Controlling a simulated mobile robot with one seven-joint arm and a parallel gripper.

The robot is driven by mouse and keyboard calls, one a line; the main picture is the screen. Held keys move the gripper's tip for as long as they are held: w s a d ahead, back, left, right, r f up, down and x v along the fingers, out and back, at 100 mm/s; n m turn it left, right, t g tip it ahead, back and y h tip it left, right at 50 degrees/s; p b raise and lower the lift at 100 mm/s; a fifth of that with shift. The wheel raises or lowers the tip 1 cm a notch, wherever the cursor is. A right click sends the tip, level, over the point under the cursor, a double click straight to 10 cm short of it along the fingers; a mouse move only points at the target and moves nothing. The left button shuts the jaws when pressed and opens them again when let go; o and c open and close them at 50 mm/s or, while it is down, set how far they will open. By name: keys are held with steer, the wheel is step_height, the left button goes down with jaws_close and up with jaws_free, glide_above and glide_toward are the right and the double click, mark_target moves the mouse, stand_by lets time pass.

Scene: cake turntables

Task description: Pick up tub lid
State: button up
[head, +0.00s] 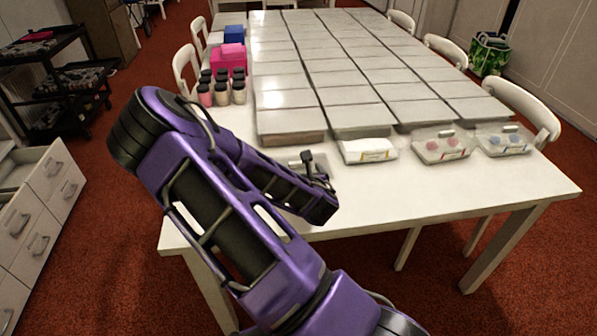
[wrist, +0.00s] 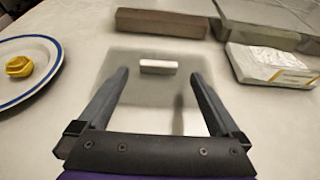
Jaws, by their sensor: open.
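The tub lid (wrist: 135,90) shows in the wrist view as a pale, translucent rectangle with a small white bar-shaped handle (wrist: 158,66) on top. My gripper (wrist: 160,76) is open, with one finger on each side of the handle and clear gaps to both. The fingers hold nothing. How high they are above the lid is hard to tell. In the head view my gripper (head: 309,160) is over the near part of the table, and my arm hides most of the lid there.
A white packet in a clear tub (wrist: 270,66) is close on the right. A blue-rimmed plate (wrist: 52,76) with a yellow item (wrist: 19,66) is on the left. Clear tubs with pink (head: 442,147) and blue (head: 503,141) contents are further right.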

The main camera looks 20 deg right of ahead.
mark_target(298, 162)
steer(key=shift+b+x, duration=0.35)
steer(key=shift+x, duration=2.85)
steer(key=shift+a+r, duration=0.1)
steer(key=shift+c, duration=0.3)
steer(key=c, duration=1.2)
